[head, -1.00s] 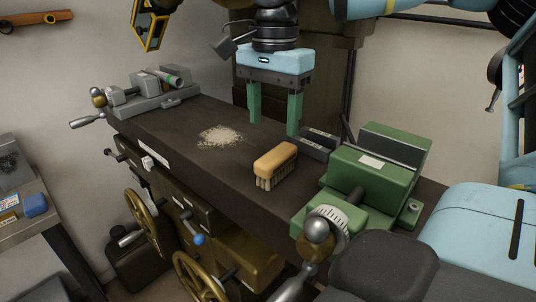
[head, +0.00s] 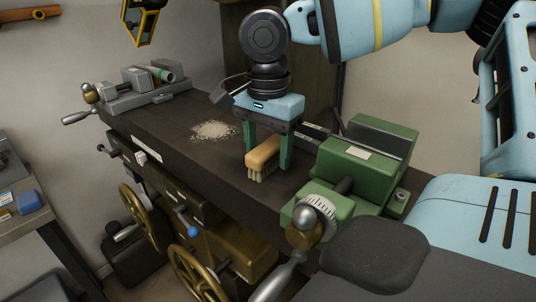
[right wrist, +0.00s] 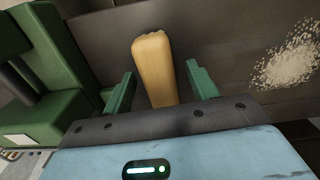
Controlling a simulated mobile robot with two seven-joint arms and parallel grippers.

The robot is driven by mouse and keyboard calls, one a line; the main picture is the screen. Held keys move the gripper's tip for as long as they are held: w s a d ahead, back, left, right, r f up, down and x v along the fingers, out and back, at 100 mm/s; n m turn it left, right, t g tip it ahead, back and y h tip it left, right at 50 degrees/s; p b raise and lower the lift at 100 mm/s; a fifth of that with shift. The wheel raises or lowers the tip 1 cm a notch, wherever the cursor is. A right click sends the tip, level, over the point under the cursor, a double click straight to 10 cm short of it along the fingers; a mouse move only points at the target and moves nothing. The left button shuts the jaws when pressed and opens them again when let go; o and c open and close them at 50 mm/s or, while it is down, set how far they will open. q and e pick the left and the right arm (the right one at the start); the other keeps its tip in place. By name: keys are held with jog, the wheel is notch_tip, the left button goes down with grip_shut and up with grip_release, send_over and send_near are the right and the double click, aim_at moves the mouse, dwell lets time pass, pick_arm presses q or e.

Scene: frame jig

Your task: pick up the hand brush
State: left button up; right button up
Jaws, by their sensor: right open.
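The hand brush (head: 263,152) has a tan wooden back and pale bristles, and it stands bristles down on the dark bench top. My right gripper (head: 268,157) points down over it, open, with one green finger on either side of the brush. In the right wrist view the wooden back (right wrist: 155,70) lies between the two fingertips (right wrist: 160,80), with a gap on both sides. The bristles are hidden in that view. My left gripper is not in view.
A green vise (head: 362,165) stands just right of the brush, with dark grey blocks (head: 312,133) beside it. A pile of pale shavings (head: 214,130) lies to the left. A grey vise (head: 148,90) sits at the far left end.

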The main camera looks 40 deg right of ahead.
aim_at(267, 145)
jog(key=shift+f, duration=0.1)
jog(key=c, duration=1.1)
notch_tip(267, 145, up, 10)
jog(key=shift+r, duration=0.1)
jog(key=o, duration=0.4)
jog(key=shift+c, duration=1.4)
jog(key=shift+a, duration=0.15)
